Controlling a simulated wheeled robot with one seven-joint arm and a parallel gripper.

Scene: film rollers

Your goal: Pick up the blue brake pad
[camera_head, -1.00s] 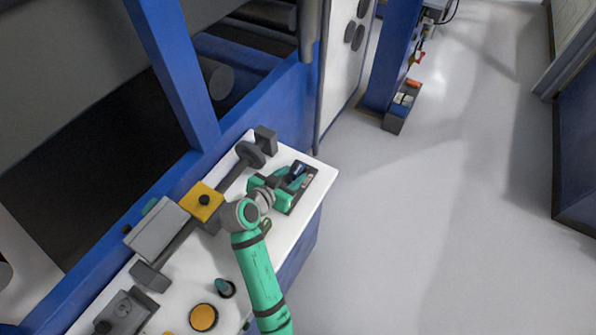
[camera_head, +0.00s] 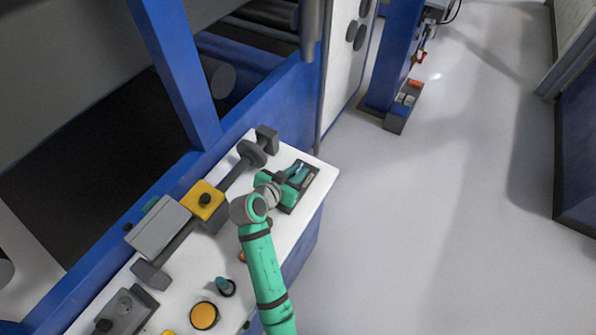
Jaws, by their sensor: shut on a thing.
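My gripper (camera_head: 297,175) is teal and reaches over a small dark tray (camera_head: 312,184) near the right end of the white bench top. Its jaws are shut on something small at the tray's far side. The blue brake pad is hidden among the jaws, so its exact pose cannot be told. I cannot tell whether it touches the tray. My teal arm comes up from the bottom of the view.
The white bench top (camera_head: 322,172) ends close to the right of the tray. A grey shaft assembly with a yellow block (camera_head: 204,200) lies to the left. A yellow disc (camera_head: 204,316) and a teal knob (camera_head: 224,286) are nearer. The floor at right is clear.

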